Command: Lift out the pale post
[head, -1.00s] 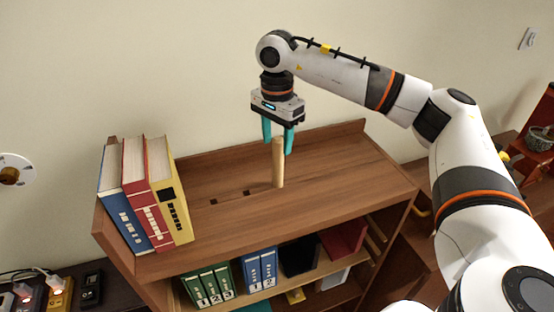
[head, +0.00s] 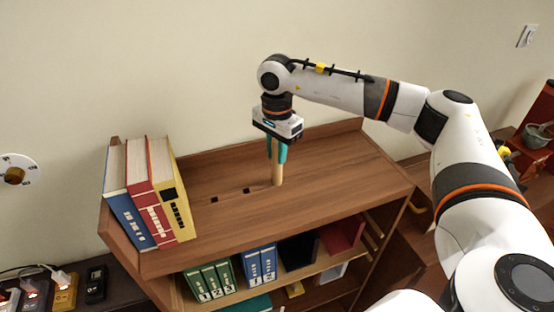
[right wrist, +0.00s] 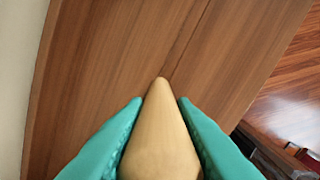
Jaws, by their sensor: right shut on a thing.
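In the right wrist view the post (right wrist: 161,140) lies between the two teal fingers (right wrist: 160,125). The post's lower end still meets the shelf top. Its top end is hidden by the gripper in the head view. My left gripper is not in view.
Several thick books (head: 145,200) stand at the left end of the shelf top. A raised back edge runs along the wall. The shelf top around the post is clear.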

